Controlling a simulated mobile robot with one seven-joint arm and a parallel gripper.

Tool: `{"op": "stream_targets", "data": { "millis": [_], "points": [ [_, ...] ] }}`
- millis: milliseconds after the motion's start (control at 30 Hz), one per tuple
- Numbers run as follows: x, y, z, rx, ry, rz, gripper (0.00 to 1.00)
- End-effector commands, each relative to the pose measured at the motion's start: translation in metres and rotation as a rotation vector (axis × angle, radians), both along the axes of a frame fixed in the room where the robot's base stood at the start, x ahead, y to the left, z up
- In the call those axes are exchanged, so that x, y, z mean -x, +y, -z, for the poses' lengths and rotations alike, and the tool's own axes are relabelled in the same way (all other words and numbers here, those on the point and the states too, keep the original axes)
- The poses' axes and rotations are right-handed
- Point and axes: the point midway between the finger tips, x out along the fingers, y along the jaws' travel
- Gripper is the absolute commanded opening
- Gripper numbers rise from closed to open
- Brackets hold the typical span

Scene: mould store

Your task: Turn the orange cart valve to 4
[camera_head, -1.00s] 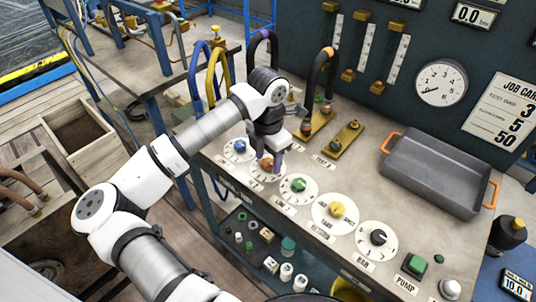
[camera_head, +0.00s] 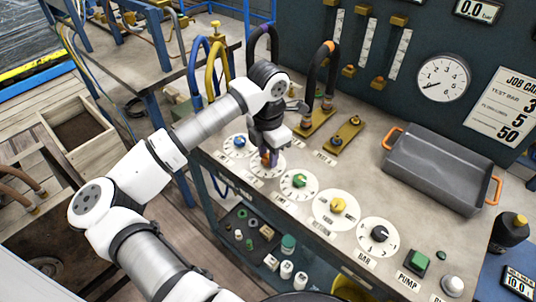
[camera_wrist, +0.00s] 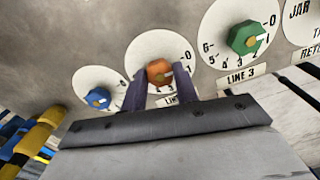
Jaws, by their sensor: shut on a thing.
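The orange valve (camera_wrist: 159,72) is a round knob on a white numbered dial, the second from the left in its row. In the wrist view its white mark points roughly right, towards the 0 side; its exact number is hard to read. My gripper (camera_wrist: 158,84) is shut on the knob, with one dark finger at each side.
A blue valve (camera_head: 239,142) is close on the left and a green valve (camera_head: 299,181) close on the right. A yellow knob (camera_head: 338,205) and a black knob (camera_head: 379,234) follow. Hoses rise behind my gripper. A grey tray (camera_head: 438,172) stands at the right.

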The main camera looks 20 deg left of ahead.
Motion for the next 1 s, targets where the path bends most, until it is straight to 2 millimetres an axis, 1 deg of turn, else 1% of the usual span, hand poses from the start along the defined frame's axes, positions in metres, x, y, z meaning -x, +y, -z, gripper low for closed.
{"op": "stream_targets", "data": {
  "millis": [33,267,1000],
  "points": [
    [-0.0003,0.0004,0.0040,-0.003,-0.002,0.024,0.07],
    [-0.0003,0.0004,0.0068,-0.005,-0.002,0.193,0.07],
    [-0.0002,-0.0004,0.0027,-0.001,-0.003,0.894,0.07]
  ]
}}
